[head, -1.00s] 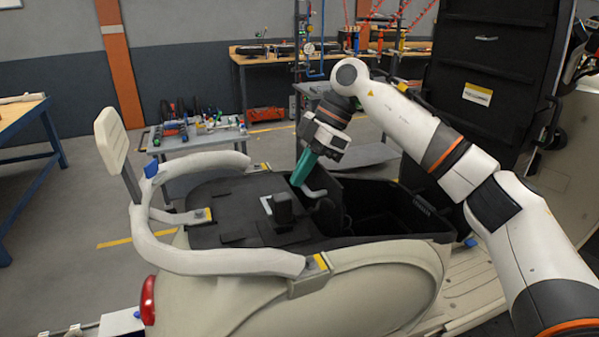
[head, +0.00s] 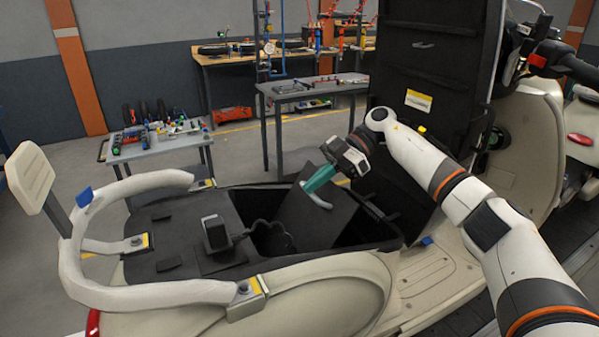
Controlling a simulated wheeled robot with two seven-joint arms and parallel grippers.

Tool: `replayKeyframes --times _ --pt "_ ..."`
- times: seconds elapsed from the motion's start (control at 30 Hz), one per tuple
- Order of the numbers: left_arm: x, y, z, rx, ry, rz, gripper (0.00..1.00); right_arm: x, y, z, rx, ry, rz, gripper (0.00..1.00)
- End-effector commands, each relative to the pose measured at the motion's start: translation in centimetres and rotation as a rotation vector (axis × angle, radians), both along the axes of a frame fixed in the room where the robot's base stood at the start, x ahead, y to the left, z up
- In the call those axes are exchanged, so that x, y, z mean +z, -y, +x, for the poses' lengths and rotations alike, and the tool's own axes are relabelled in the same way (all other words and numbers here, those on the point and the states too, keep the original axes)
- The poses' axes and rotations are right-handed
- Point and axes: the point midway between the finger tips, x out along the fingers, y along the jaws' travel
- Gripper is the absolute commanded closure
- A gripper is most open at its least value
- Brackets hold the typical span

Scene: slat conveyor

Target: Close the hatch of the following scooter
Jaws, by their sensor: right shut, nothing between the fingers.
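The scooter (head: 330,300) stands with its seat area open and a dark storage well (head: 355,226) showing. The hatch, a flat black panel (head: 322,212) with a pale curved handle (head: 318,201), is tilted over the well, partly open. Its far right part leaves a gap to the rim. My right gripper (head: 309,187), with teal fingers, is shut and empty. Its fingertips are at the panel's upper left side by the handle; whether they touch it I cannot tell. My left gripper is out of view.
A tall black panel with a yellow label (head: 418,101) stands upright just beyond my right arm. A white grab rail (head: 150,290) curves round the scooter's rear. A tool cart (head: 158,145) and a grey table (head: 312,85) stand behind, with open floor between.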

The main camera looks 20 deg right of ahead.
Motion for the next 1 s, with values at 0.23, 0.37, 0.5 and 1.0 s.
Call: replayKeyframes --times 0.23,0.37,0.5,1.0 --pt "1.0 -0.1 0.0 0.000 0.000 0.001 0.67 -1.6 2.6 0.1 -0.001 -0.003 -0.001 1.00" --pt "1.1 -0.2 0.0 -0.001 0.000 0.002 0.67 -2.1 3.3 0.1 0.001 -0.003 -0.002 1.00" --pt "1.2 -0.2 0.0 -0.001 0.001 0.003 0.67 -2.4 3.6 0.1 0.001 -0.002 -0.002 1.00" --pt "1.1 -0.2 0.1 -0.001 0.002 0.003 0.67 -2.2 3.7 0.1 0.002 0.001 -0.002 1.00"
